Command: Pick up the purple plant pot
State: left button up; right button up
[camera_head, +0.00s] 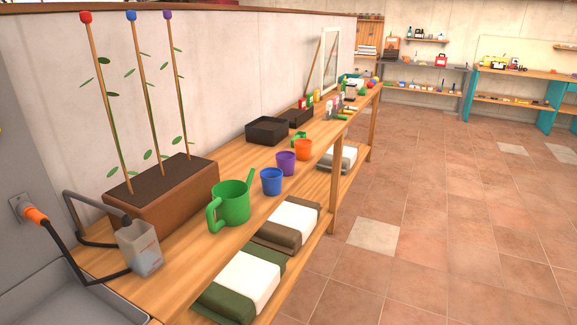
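The purple plant pot (286,163) stands upright on the long wooden bench (190,245). It is between a blue pot (271,181) nearer to me and an orange pot (303,150) farther away, close to the bench's right edge. Neither of my grippers shows in the head view.
A green watering can (231,204) stands nearer than the pots. A brown planter (165,195) with several staked plants is at the left. A black tray (267,130) lies behind the pots. Bags (245,285) lie on the lower shelf. The tiled floor (440,220) to the right is clear.

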aim_at(286, 160)
jog(key=i+l+u, duration=0.15)
jog(key=i+l, duration=0.2)
jog(key=i+l+u, duration=0.15)
jog(key=i+l, duration=0.2)
jog(key=l, duration=0.15)
